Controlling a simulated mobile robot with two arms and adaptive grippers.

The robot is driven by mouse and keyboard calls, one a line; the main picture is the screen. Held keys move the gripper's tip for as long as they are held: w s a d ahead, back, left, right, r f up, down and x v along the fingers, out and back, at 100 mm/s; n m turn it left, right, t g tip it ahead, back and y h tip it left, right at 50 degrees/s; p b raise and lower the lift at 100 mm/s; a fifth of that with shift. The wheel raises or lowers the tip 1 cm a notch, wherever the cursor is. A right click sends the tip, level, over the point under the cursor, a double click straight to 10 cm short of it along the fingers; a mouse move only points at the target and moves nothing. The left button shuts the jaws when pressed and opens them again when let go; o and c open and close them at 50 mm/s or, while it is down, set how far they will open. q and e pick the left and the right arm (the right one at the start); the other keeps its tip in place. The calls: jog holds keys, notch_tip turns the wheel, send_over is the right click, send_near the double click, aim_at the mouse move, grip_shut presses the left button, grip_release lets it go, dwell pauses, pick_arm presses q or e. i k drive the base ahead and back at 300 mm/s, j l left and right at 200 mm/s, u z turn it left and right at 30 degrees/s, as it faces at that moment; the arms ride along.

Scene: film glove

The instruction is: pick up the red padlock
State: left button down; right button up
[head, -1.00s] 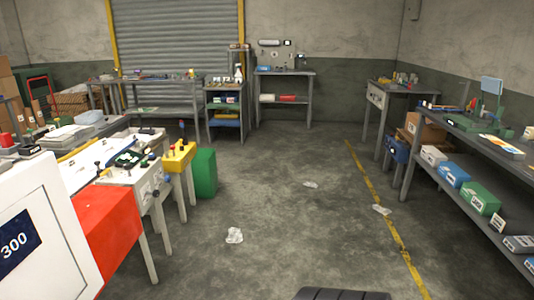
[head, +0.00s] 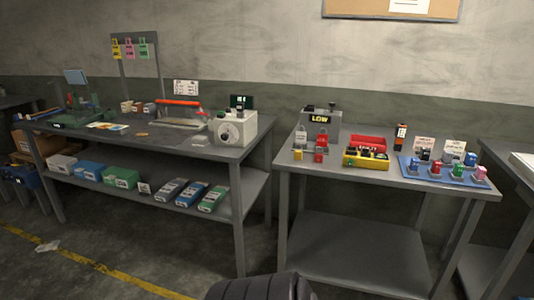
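No single red padlock can be singled out at this distance. On the right workbench (head: 375,215), a small red padlock-like item (head: 321,139) stands in front of the grey box marked LOW (head: 330,119).
A yellow tray (head: 365,160) and a red bin (head: 367,143) sit mid-bench. The left workbench (head: 155,150) carries a grey dial machine (head: 233,128), with boxes on its lower shelf. Another table (head: 522,160) stands at the right edge. A yellow floor line (head: 115,276) runs at lower left.

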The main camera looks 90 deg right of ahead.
aim_at(318, 158)
jog(key=z, duration=3.15)
